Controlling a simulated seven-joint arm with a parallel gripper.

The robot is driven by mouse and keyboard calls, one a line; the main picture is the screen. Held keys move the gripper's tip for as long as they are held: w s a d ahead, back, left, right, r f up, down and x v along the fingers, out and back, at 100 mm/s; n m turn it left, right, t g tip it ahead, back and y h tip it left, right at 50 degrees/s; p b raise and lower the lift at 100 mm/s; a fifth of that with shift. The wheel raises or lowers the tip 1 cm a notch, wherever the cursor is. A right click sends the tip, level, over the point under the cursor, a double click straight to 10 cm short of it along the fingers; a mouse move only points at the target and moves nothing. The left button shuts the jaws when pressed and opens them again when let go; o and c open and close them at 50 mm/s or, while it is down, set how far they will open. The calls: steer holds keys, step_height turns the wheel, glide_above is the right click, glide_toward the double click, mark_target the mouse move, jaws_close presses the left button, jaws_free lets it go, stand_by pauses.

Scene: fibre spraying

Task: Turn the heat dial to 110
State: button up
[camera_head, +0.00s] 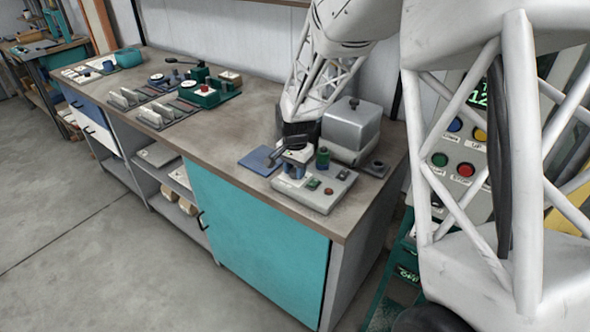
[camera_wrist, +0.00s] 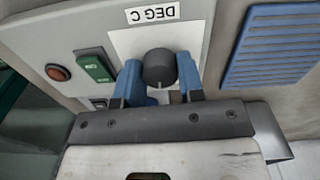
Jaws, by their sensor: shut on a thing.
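The heat dial (camera_wrist: 160,68) is a dark round knob on a white plate with the label "DEG C" (camera_wrist: 153,13), which reads upside down in the wrist view. My gripper (camera_wrist: 159,82) has its two blue fingers on either side of the dial and is shut on it. A pale mark shows on the dial's near edge; the scale numbers around it are hidden or too small to read. In the head view my gripper (camera_head: 290,168) is down at the left end of the grey control box (camera_head: 318,192), and hides the dial there.
A green rocker switch (camera_wrist: 94,66) and a red button (camera_wrist: 58,72) sit beside the dial plate. A blue ribbed pad (camera_wrist: 276,48) lies on the other side. A grey metal housing (camera_head: 350,125) stands close behind the control box. The bench's front edge (camera_head: 270,211) is near.

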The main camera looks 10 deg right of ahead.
mark_target(295, 170)
steer(key=shift+m, duration=1)
steer(key=o, duration=0.9)
steer(key=shift+r, duration=0.15)
steer(key=shift+r, duration=3.75)
